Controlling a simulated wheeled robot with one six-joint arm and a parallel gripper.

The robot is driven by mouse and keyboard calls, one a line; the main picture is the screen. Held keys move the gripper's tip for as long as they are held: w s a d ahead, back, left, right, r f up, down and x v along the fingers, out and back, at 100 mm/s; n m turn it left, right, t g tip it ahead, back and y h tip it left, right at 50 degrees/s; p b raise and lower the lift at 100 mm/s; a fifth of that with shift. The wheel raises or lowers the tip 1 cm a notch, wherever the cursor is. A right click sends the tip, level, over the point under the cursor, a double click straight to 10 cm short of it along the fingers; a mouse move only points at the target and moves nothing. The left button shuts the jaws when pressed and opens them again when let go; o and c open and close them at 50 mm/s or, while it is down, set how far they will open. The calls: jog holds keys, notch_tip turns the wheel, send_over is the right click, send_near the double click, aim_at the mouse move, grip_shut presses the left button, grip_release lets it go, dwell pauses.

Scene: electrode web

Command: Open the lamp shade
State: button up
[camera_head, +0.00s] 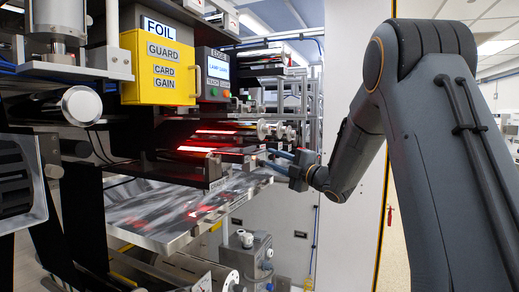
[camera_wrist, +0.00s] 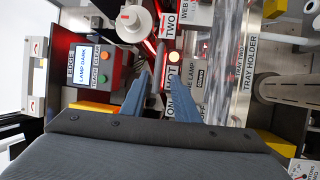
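My gripper (camera_wrist: 160,77) is in the wrist view with its two blue fingers apart and no object clearly held between them. In the head view my gripper (camera_head: 276,155) is at the right end of the red-lit lamp area, beside the machine. A red glowing strip (camera_head: 195,149) shows there, with a second one above it.
The control box (camera_wrist: 88,65) has a screen reading "LAMP DARK" and red and green buttons. A yellow guard box (camera_head: 160,68) is at upper left. A shiny metal tray (camera_head: 165,215) extends below the lamp area. A white roller end (camera_wrist: 133,23) is near the fingers.

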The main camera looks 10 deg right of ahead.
aim_at(260, 152)
jog(key=p+x, duration=0.3)
jog(key=x, duration=0.4)
jog(key=shift+w+a+r, duration=0.15)
jog(key=shift+w+a, duration=0.1)
grip_shut()
